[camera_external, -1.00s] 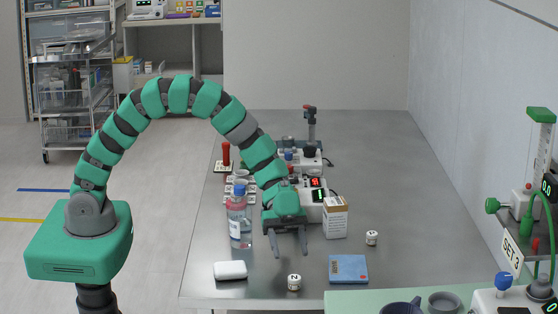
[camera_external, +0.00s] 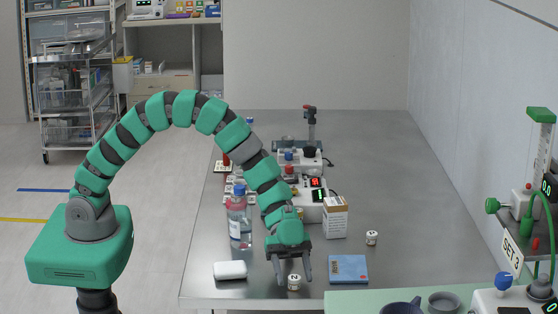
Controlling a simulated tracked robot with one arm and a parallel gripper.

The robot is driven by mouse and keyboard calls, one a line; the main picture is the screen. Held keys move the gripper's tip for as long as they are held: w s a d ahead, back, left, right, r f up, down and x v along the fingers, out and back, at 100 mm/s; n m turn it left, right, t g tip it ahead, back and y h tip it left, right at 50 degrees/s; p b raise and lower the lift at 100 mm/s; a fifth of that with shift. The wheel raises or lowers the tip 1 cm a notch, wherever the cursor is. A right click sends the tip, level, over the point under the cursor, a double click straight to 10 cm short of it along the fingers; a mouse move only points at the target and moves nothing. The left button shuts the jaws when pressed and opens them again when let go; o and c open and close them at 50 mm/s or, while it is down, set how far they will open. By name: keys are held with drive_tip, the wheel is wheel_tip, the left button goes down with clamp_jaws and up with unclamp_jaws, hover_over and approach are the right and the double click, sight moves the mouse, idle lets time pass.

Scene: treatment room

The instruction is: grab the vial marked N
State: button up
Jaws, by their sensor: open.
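A small white vial (camera_external: 294,283) with a dark mark that looks like an N stands upright near the front edge of the steel table. My gripper (camera_external: 293,277) is open, its fingers pointing down and toward the front edge. In the picture the vial shows between the two fingertips, with a gap on each side. I cannot tell how high the fingertips are above the table. A second small white vial (camera_external: 372,238) stands farther back to the right; its mark is too small to read surely.
A bottle (camera_external: 240,222) and a white-brown carton (camera_external: 335,218) stand behind. A green surface (camera_external: 350,302) borders the front right.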

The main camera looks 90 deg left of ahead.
drive_tip(key=shift+c, duration=0.3)
drive_tip(key=c, duration=1)
drive_tip(key=shift+r, duration=0.1)
